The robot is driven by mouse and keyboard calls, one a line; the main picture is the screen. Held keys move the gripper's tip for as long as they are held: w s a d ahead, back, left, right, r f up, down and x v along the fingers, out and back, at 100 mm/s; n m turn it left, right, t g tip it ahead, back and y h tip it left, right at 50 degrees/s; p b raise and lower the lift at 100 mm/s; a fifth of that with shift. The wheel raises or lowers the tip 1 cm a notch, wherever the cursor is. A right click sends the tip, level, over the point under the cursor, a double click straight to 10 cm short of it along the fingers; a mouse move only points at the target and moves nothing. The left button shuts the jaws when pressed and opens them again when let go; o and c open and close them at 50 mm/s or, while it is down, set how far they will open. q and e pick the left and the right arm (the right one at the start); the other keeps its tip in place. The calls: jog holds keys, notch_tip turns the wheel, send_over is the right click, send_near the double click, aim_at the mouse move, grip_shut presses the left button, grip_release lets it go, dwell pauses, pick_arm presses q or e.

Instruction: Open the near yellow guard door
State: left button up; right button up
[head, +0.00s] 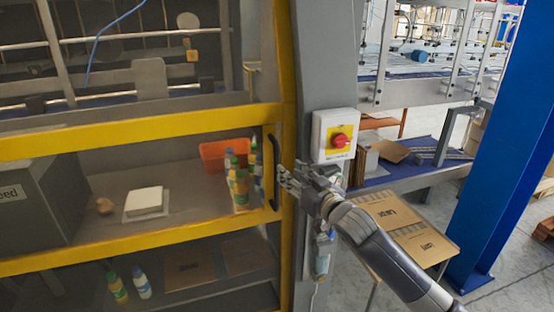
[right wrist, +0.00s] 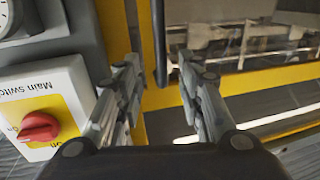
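The near yellow guard door (head: 140,122) fills the left of the head view, with yellow bars around clear panels. It looks shut against the grey post. Its black vertical handle (head: 273,172) sits at the door's right edge. My right gripper (head: 283,180) is just right of the handle in the head view. In the right wrist view its two fingers (right wrist: 158,62) are apart, and the black handle (right wrist: 160,42) shows between them, nearer the right finger. I cannot tell whether the handle is between the tips or a little beyond them. My left gripper is not in view.
A main switch box (head: 336,136) with a red knob is on the post, close above my right gripper. Behind the door are an orange bin (head: 212,155), bottles and a white block (head: 144,201). A cardboard stack (head: 398,222) and blue column (head: 506,150) stand right.

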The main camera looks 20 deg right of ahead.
aim_at(278, 162)
jog(key=p+x, duration=0.2)
jog(key=x, duration=0.4)
jog(key=shift+w+a+r, duration=0.1)
jog(key=shift+w+a, duration=0.05)
jog(key=shift+w, duration=0.2)
jog(key=shift+x, duration=0.8)
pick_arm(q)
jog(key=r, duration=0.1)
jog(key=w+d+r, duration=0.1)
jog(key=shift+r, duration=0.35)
pick_arm(e)
grip_shut()
